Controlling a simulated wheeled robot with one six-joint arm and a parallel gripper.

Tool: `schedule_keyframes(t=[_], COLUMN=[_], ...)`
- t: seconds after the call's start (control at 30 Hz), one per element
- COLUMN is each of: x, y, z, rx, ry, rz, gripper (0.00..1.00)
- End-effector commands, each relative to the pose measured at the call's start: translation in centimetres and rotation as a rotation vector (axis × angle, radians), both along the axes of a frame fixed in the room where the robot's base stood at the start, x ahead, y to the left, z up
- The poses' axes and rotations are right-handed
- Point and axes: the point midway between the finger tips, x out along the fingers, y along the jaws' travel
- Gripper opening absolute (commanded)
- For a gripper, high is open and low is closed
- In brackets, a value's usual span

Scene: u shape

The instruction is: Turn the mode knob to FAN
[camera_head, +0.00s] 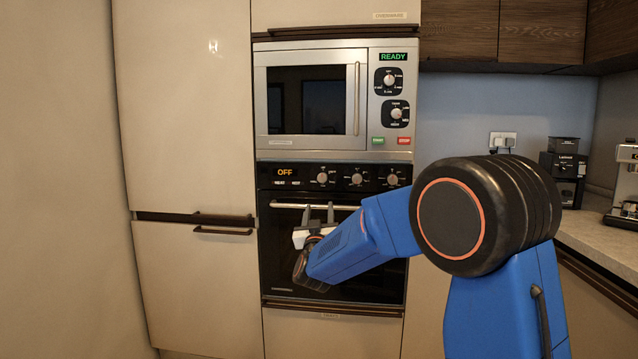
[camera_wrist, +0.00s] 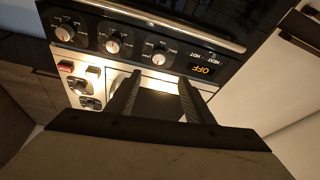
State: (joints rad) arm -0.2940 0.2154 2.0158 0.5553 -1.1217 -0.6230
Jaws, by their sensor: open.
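The oven control panel (camera_head: 290,186) carries an orange OFF display (camera_head: 285,172) and three round knobs: left (camera_head: 322,178), middle (camera_head: 357,179) and right (camera_head: 392,179). Their labels are too small to read, so I cannot tell which is the mode knob. My gripper (camera_head: 318,207) is open and empty, its fingers pointing up just below the left knob, in front of the oven door. In the wrist view, the panel appears upside down. The left knob (camera_wrist: 158,56) lies just beyond my gripper (camera_wrist: 159,77), apart from the fingertips; the OFF display (camera_wrist: 205,70) is to its right.
The oven handle (camera_head: 285,205) runs across the door under the panel. A microwave (camera_head: 305,100) above shows READY and has two knobs and green and red buttons. Cabinets (camera_head: 190,110) stand at left. A counter (camera_head: 610,238) with coffee machines is at right.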

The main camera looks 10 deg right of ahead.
Motion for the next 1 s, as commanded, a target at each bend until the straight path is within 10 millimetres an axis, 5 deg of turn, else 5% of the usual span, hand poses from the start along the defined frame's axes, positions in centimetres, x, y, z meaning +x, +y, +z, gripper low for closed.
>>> schedule_keyframes(t=[0.37, 1.0], x=[2.0, 11.9], y=[-0.3, -3.1], z=[0.4, 4.6], rx=[-0.015, -0.016], ry=[-0.042, -0.041], rz=[-0.041, -0.041], gripper=[0.48, 0.48])
